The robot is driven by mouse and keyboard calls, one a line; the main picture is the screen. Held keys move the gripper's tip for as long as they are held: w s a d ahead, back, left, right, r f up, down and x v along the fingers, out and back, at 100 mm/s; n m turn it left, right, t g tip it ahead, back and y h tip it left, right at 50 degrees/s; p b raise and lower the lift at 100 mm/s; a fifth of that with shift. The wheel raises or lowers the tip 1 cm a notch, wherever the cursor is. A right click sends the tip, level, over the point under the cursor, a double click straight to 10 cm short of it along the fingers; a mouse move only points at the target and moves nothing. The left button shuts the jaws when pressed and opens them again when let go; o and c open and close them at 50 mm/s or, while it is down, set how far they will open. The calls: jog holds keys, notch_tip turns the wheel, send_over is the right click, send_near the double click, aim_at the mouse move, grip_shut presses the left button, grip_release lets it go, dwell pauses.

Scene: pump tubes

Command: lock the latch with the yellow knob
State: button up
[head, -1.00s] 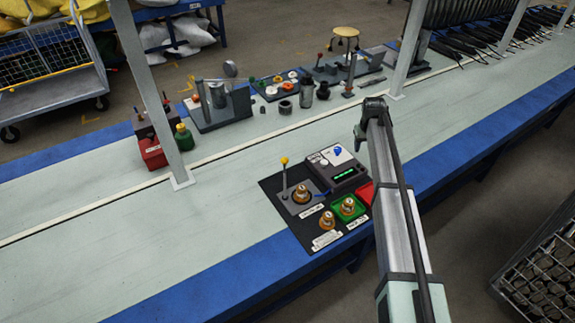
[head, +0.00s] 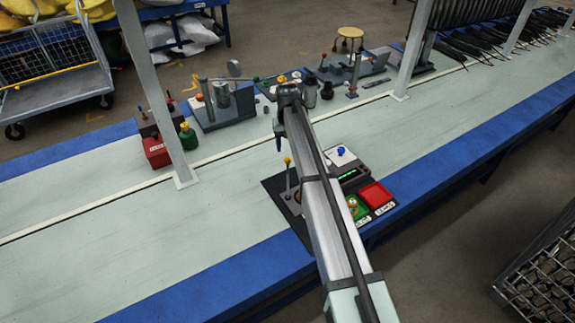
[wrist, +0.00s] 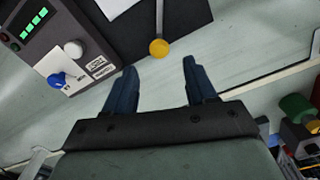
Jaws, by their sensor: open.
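The latch is a grey lever with a yellow knob (head: 287,160), standing upright on the dark mat (head: 273,184) in the head view. In the wrist view the yellow knob (wrist: 159,48) and its stem show ahead of my gripper, between the lines of the two fingers but beyond their tips. My gripper (wrist: 158,75) has its two blue fingers apart with nothing between them. In the head view my gripper (head: 280,143) hangs close to the knob, apart from it as far as I can tell. My arm hides the latch base and part of the mat.
A grey control box with a green display (head: 349,175) stands right of the lever; it has a blue switch (wrist: 57,80). A red tray (head: 376,195) and a green tray (head: 357,207) lie in front. A white post (head: 150,90) stands on the bench at left.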

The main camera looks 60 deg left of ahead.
aim_at(287, 160)
notch_tip(287, 160, down, 11)
jog(key=shift+r, duration=0.1)
dwell(0.3)
jog(key=shift+c, duration=0.5)
grip_shut()
